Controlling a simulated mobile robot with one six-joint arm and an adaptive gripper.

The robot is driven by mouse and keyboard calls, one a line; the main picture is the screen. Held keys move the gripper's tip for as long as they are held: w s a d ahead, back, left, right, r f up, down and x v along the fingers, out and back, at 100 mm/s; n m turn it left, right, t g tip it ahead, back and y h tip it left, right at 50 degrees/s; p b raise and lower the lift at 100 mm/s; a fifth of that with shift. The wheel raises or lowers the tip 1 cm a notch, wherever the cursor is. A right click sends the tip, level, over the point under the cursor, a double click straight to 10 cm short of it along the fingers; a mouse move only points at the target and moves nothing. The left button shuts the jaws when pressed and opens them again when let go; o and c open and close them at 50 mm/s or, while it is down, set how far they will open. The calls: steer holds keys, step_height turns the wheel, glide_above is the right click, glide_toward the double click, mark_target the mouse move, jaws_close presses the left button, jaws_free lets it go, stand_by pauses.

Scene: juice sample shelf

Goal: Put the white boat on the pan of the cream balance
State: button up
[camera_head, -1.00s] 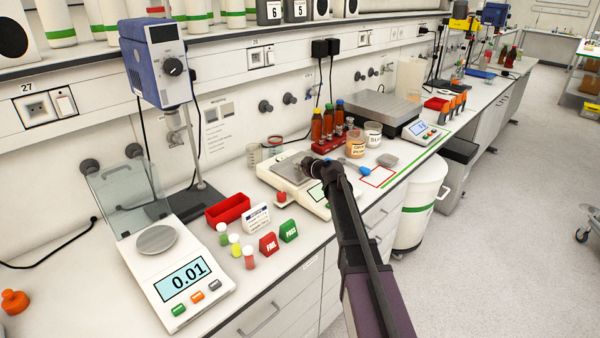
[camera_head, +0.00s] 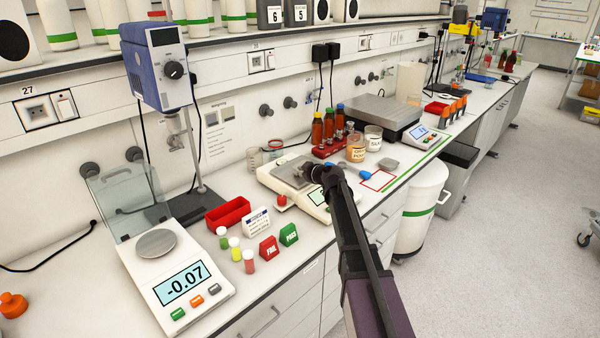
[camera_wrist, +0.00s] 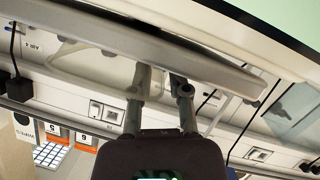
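The cream balance (camera_head: 268,181) stands mid-bench, with a grey square pan (camera_head: 283,171). My gripper (camera_head: 311,174) is low at the pan's right side, partly covering it and the display. In the wrist view, which is upside down, my two fingers (camera_wrist: 162,76) stand slightly apart with a gap between the tips. A pale, translucent shape (camera_wrist: 92,66) beside the left finger looks like the white boat. It borders the grey pan edge (camera_wrist: 200,63), apparently on the pan, but contact is unclear. The boat is not distinct in the head view.
A second balance (camera_head: 190,262) reading -0.07 is at front left. A red bin (camera_head: 228,213), small vials, and FAIL (camera_head: 269,249) and PASS (camera_head: 289,235) blocks stand between. Amber bottles, labelled jars (camera_head: 356,149), a blue scoop and a grey dish (camera_head: 388,165) are to the right.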

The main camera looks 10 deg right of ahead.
steer(key=shift+r, duration=0.2)
steer(key=p+v, duration=0.4)
steer(key=v, duration=0.8)
steer(key=shift+f, duration=0.15)
